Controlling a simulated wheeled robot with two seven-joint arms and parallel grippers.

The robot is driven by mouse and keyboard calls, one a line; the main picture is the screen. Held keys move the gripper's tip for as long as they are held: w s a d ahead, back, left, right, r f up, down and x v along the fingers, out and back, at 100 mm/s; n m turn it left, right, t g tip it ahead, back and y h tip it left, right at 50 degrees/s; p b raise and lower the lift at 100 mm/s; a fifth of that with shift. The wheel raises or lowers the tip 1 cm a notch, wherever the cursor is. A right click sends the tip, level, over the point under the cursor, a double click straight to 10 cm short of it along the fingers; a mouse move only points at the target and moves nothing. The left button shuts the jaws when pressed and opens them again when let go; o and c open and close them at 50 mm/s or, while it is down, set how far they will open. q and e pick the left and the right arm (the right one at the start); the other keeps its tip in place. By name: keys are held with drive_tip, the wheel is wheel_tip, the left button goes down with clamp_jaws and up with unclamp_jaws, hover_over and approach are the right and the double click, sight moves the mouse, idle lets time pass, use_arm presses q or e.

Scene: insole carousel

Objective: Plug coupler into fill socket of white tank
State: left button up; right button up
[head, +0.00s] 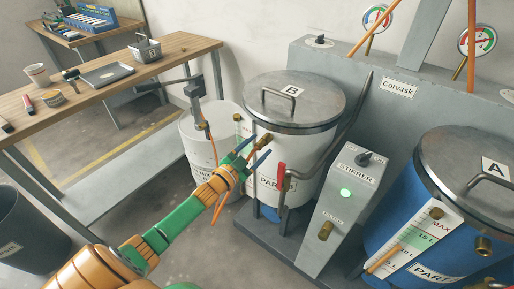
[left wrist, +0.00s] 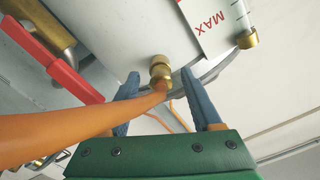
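The white tank (head: 315,168), marked B, stands in the middle of the head view under a grey lid. My left gripper (head: 255,153) is in front of its left side, with its blue fingers apart. In the left wrist view, the brass coupler (left wrist: 160,68) on an orange hose (left wrist: 70,128) sits against the white tank wall, just beyond the open fingertips (left wrist: 158,85). It appears to be on the fill socket, which is hidden behind it; I cannot tell how firmly. The coupler also shows in the head view (head: 264,141). My right gripper is not in view.
A red-handled valve (head: 281,176) and pipe are close right of my left gripper. The grey stirrer box (head: 345,205) and blue tank (head: 403,205) stand further right. A white bucket (head: 198,150) is behind left; a wooden bench (head: 120,72) stands left.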

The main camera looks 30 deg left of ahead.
sight(253, 152)
use_arm(q)
drive_tip(key=shift+s+a, duration=0.15)
drive_tip(key=shift+s, duration=1.65)
drive_tip(key=shift+s+a, duration=0.15)
drive_tip(key=shift+s, duration=1.6)
